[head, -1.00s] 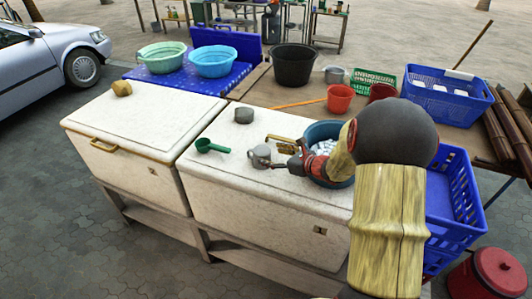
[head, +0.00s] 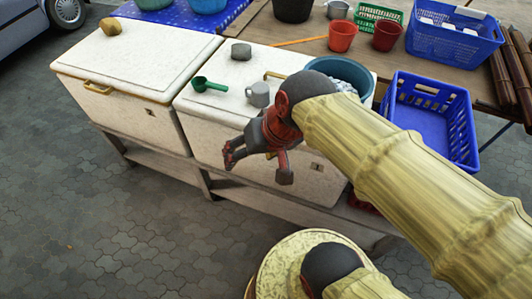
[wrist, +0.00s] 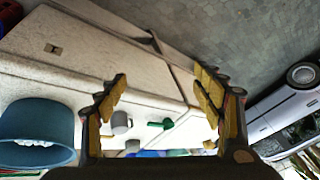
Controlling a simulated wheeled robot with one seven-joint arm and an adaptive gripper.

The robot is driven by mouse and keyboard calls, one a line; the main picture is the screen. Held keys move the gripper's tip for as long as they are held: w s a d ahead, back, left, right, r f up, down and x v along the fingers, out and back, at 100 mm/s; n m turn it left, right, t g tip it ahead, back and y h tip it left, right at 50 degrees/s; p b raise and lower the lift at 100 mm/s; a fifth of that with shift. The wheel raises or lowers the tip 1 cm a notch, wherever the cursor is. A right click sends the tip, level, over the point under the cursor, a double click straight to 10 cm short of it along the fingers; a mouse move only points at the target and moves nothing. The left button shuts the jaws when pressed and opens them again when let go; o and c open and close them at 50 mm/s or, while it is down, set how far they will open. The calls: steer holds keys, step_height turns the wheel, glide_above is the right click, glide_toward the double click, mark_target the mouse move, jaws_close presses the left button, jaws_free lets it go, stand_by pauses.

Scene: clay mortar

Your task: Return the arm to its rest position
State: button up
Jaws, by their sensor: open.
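My gripper (head: 258,166) is open and empty. In the head view it hangs in front of the right white chest (head: 225,123), below its lid edge. My arm (head: 400,145) reaches in from the right. In the wrist view the two fingers (wrist: 161,80) stand wide apart with nothing between their tips. A grey mug (head: 258,94) stands on the right chest's lid, apart from the gripper. It also shows in the wrist view (wrist: 121,123), beyond the left finger.
A green scoop (head: 208,85) and a grey stone (head: 241,51) lie on the same lid. A blue-teal tub (head: 352,72) stands at its right end, partly hidden by my arm. A blue crate (head: 461,133) is at right. The paved floor (head: 90,220) in front is open.

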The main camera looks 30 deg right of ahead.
steer(key=s+d+n+h, duration=0.1)
steer(key=s+d+r+n+t, duration=0.1)
steer(key=n, duration=0.1)
steer(key=shift+s+d+r+h, duration=0.25)
steer(key=shift+h, duration=0.15)
steer(key=shift+f+b, duration=0.55)
steer(key=shift+c, duration=1.2)
